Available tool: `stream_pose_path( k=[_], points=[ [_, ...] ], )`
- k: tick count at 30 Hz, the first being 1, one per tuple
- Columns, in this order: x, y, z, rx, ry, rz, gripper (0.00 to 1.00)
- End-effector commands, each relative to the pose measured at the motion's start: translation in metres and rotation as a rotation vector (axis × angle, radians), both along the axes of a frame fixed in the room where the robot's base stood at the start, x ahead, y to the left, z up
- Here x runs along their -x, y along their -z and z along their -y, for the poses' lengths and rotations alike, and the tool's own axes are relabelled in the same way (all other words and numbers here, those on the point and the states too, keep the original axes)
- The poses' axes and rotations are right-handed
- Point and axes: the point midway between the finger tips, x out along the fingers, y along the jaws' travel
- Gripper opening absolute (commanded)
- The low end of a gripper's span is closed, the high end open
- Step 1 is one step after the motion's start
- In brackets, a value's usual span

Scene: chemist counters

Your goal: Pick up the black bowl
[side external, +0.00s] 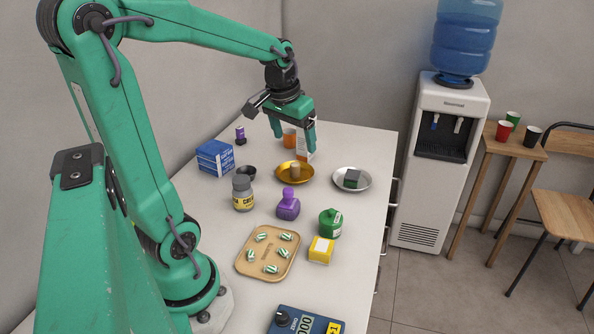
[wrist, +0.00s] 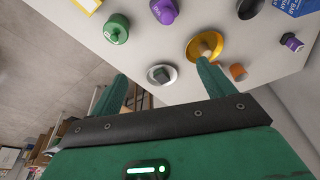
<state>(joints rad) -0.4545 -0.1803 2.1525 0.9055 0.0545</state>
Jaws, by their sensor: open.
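The black bowl (side external: 246,173) is small and dark and stands on the counter behind the grey jar, right of the blue boxes. In the wrist view a dark round thing, which looks like the black bowl (wrist: 250,8), is partly cut off at the top edge. My gripper (side external: 293,138) is open and empty, pointing down above the far part of the counter, to the right of the bowl and higher than it. In the wrist view its green fingers (wrist: 162,72) are spread apart with nothing held between them.
A gold bowl (side external: 294,174) and a silver bowl (side external: 352,180) hold small items. A grey jar (side external: 243,193) stands just in front of the black bowl, and blue boxes (side external: 215,157) stand to its left. A purple bottle (side external: 288,204) and a green bottle (side external: 330,222) stand nearer.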

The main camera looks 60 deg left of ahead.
Motion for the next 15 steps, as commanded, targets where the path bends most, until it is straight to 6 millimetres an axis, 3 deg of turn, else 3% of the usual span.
stream_pose_path(
  k=[7, 15],
  points=[
    [-0.007, 0.028, -0.068, 0.035, -0.133, -0.069, 0.81],
    [0.003, 0.067, -0.142, 0.085, -0.272, -0.133, 0.81]
  ],
)
